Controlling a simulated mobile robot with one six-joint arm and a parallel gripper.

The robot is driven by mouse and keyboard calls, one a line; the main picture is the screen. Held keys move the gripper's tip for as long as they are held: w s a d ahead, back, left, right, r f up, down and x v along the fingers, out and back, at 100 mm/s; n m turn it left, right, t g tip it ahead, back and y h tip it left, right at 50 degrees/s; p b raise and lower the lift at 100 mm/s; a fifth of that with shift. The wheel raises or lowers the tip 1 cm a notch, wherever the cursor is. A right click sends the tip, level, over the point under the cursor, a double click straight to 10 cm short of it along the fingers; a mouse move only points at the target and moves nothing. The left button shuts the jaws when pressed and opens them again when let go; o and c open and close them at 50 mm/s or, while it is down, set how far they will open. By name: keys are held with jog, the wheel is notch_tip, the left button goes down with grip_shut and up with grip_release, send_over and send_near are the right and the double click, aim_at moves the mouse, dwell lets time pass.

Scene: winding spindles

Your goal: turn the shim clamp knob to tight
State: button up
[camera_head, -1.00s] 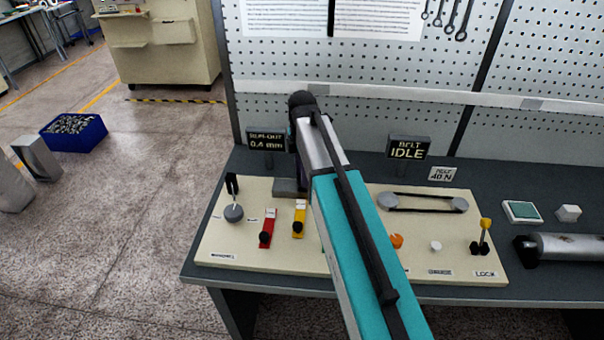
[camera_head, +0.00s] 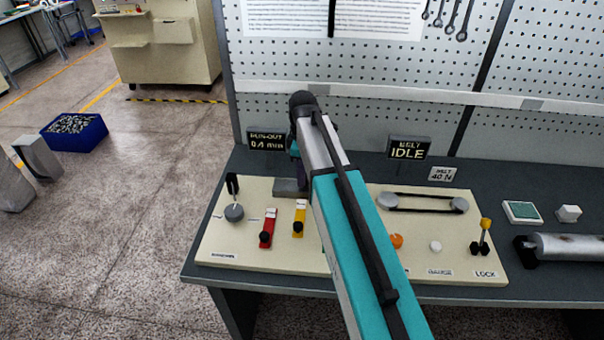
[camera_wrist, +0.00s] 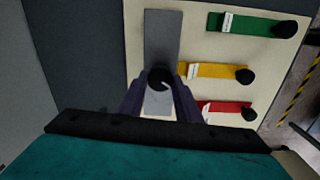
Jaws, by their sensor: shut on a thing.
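A black round knob (camera_wrist: 160,78) with a light pointer line stands on a grey plate (camera_wrist: 163,35) in the wrist view. My gripper (camera_wrist: 160,92) has a dark finger on either side of the knob and is shut on it. The pointer line slants up and to the right in that view. In the head view the grey plate (camera_head: 288,187) shows at the panel's back edge; my arm and wrist hide the knob. I cannot read any tight or loose marking beside it.
A red strip (camera_head: 267,228), a yellow strip (camera_head: 300,217) and a green strip (camera_wrist: 250,24) carry black knobs on the cream panel (camera_head: 225,262). The run-out display (camera_head: 266,142) reads 0.4 mm; the belt display (camera_head: 408,148) reads IDLE. A metal cylinder (camera_head: 575,247) lies right.

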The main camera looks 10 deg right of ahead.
jog(key=m, duration=0.6)
jog(key=shift+w+r, duration=0.1)
jog(key=shift+w, duration=0.05)
jog(key=m, duration=0.5)
jog(key=shift+d+m, duration=0.1)
jog(key=shift+m, duration=0.3)
jog(key=shift+w, duration=0.1)
jog(key=o, duration=1.1)
jog(key=shift+c, duration=0.2)
notch_tip(320, 180, up, 14)
jog(key=p, duration=0.8)
jog(key=shift+f, duration=0.2)
